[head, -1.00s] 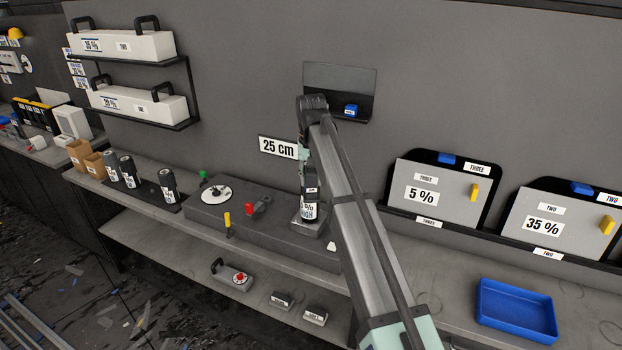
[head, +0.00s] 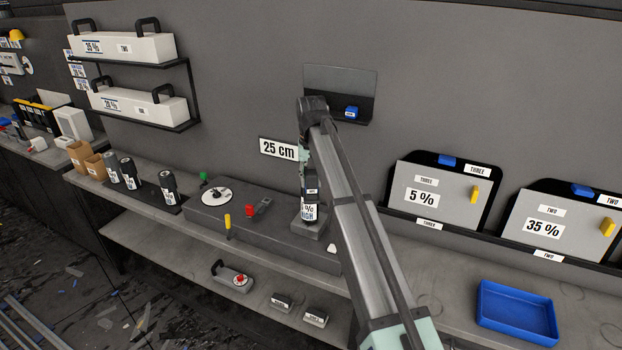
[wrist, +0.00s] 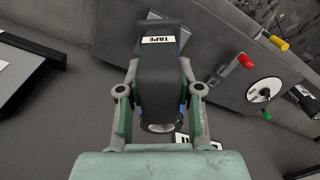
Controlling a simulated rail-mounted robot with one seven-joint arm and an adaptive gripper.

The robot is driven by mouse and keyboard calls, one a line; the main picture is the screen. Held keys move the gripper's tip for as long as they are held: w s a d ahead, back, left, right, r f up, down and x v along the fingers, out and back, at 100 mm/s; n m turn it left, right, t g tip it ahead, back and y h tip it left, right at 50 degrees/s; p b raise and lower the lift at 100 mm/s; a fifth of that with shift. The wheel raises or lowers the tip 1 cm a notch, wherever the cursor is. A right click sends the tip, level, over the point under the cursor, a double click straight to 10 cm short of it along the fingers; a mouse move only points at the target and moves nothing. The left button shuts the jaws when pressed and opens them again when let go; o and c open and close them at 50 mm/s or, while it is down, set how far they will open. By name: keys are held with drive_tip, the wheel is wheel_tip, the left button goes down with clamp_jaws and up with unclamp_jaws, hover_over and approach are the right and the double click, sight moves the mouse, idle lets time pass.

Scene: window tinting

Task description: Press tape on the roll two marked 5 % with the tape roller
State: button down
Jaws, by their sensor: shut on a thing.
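The tape roller (wrist: 160,80) is a dark block with a white TAPE label, seen in the wrist view. My gripper (wrist: 160,108) is shut on it, one finger on each side. Whether this roll is marked TWO cannot be read.
A grey bench block holds a white disc (head: 216,193), a red part (head: 250,211) and a yellow handle (head: 228,221). Several dark rolls stand at the left. Panels marked 5 % (head: 423,197) and 35 % (head: 545,229) and a blue tray (head: 518,337) are at the right.

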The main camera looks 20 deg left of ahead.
drive_tip(key=shift+s+d+p, duration=0.2)
drive_tip(key=shift+s+d, duration=0.15)
drive_tip(key=shift+s, duration=0.55)
drive_tip(key=shift+s+d+p, duration=0.15)
drive_tip(key=shift+s+d, duration=0.2)
drive_tip(key=shift+s, duration=0.55)
drive_tip(key=shift+s+d+p, duration=0.2)
drive_tip(key=shift+s+d, duration=0.15)
drive_tip(key=shift+s, duration=0.55)
